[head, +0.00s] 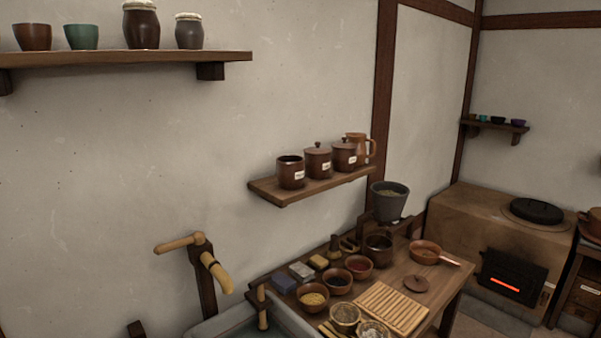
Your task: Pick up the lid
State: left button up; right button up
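A small round brown lid (416,284) with a knob lies on the wooden worktable (445,290), right of a slatted wooden mat (392,308). On the wall shelf (275,196) stands a brown jar with an open top (291,175). Beside it are two similar jars with knobbed lids on, the middle jar (318,165) and the right jar (345,158). Neither of my grippers shows in the head view.
Several small bowls, including a red one (358,267), crowd the table's left part. A dark pot (379,248), a copper pan (425,253) and a grey hopper (389,200) stand behind. A stove (470,225) glows at right. A basin (230,325) adjoins the table's left.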

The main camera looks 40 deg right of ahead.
aim_at(414, 283)
jog(key=z, duration=1.05)
